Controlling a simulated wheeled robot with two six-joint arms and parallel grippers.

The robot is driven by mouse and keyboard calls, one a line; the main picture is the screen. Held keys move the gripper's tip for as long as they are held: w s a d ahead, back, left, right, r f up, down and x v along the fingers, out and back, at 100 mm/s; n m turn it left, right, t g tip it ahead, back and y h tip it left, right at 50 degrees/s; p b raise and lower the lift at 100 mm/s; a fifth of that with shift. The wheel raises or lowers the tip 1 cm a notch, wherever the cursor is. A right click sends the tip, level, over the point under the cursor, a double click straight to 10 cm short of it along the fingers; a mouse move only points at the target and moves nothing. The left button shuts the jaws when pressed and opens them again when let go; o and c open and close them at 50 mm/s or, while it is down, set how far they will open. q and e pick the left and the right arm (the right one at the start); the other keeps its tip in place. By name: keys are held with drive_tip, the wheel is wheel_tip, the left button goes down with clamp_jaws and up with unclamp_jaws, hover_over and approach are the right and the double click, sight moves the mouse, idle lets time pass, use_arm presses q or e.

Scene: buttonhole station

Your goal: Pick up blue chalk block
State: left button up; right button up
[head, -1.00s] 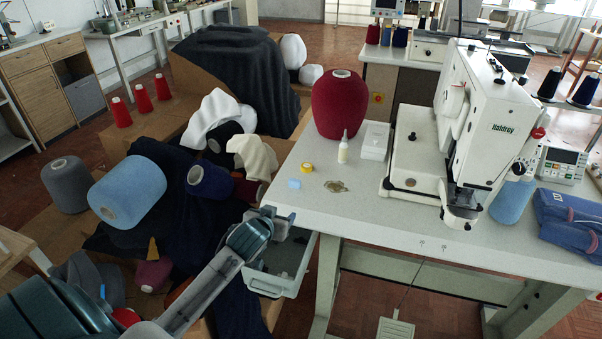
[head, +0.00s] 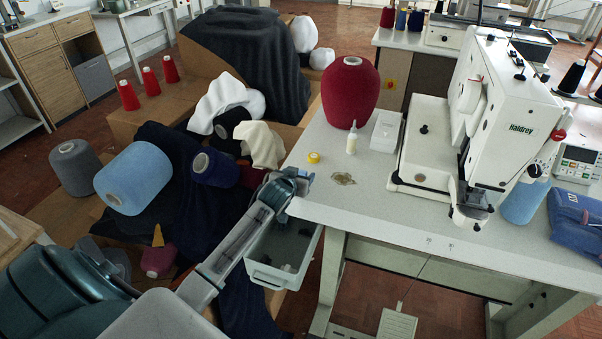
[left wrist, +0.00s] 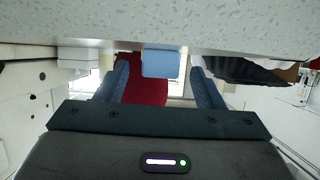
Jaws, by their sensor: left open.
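The blue chalk block (left wrist: 160,62) shows in the left wrist view against the speckled table edge, between my two open fingers, with a gap on each side. I cannot tell how far it is in depth from the fingertips. In the head view the block is hidden by my left gripper (head: 298,180), which is at the left edge of the white table (head: 400,215). The left gripper (left wrist: 160,70) is open and empty. My right gripper is not in view.
Near the gripper on the table are a yellow tape roll (head: 313,157), a small brass piece (head: 343,178) and a white bottle (head: 351,140). A large red cone (head: 350,92) and the sewing machine (head: 500,120) stand behind. A grey drawer (head: 283,272) hangs below the edge.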

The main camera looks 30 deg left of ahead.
use_arm(q)
drive_tip(key=shift+x, duration=0.9)
drive_tip(key=shift+f, duration=0.1)
drive_tip(key=c, duration=1)
drive_tip(key=shift+c, duration=0.3)
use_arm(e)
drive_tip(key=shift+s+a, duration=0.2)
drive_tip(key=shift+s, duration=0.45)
